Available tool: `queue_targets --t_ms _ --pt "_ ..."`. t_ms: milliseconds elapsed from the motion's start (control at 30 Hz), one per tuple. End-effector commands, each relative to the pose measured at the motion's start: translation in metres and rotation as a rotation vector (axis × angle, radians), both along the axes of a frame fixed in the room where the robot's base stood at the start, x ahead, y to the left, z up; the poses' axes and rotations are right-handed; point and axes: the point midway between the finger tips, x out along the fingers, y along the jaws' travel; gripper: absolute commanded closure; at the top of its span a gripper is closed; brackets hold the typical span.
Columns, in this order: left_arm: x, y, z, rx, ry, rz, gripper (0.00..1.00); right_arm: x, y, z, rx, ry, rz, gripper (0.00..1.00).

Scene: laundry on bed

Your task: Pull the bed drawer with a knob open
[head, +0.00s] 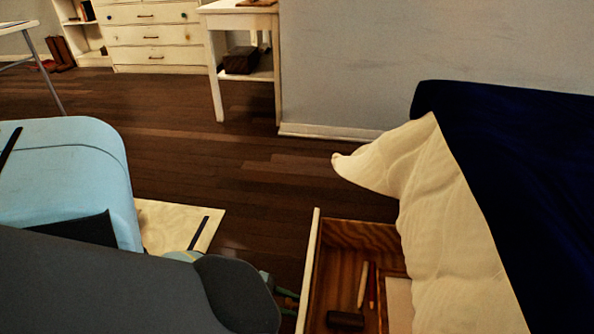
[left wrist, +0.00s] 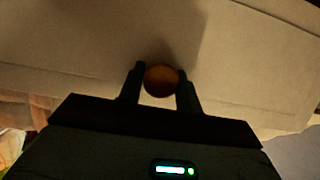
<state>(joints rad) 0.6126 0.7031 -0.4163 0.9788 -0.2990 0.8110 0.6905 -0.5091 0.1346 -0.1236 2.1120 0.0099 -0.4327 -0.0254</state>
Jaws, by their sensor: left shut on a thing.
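The bed drawer stands pulled out from under the bed, its pale front panel (head: 311,262) edge-on in the head view and its wooden inside (head: 345,236) showing. My left gripper (head: 287,301) is at the outer face of this front, partly hidden behind my dark arm. In the left wrist view, the round brown knob (left wrist: 161,81) sits between the two fingers of my left gripper (left wrist: 161,88), which is shut on it. The pale drawer front (left wrist: 90,45) fills the view behind the knob. My right gripper is not in view.
A mallet-like tool (head: 345,319) lies in the drawer. The bed's cream bedding (head: 440,220) and navy cover (head: 530,170) are at the right. A light blue rounded object (head: 70,160) stands at the left. Dark wooden floor (head: 270,180) is clear beyond the drawer.

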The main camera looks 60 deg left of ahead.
Motion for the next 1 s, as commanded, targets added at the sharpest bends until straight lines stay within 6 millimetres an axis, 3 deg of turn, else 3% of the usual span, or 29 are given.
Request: queue_targets --t_ms 367,400,567,867,1000 --pt "-0.002 0.001 0.0 -0.001 0.001 0.0 1.0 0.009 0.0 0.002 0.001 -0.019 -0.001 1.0" --pt "-0.001 0.002 0.0 0.0 0.001 0.0 0.65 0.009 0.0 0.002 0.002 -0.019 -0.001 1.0" --pt "-0.001 0.001 0.0 -0.001 0.001 0.0 0.44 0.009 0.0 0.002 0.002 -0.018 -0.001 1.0" --pt "-0.002 0.002 0.0 0.001 0.001 0.0 0.44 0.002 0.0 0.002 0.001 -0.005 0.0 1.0" --pt "-0.012 0.009 0.006 0.001 0.002 -0.001 0.44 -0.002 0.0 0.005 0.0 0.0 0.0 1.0"
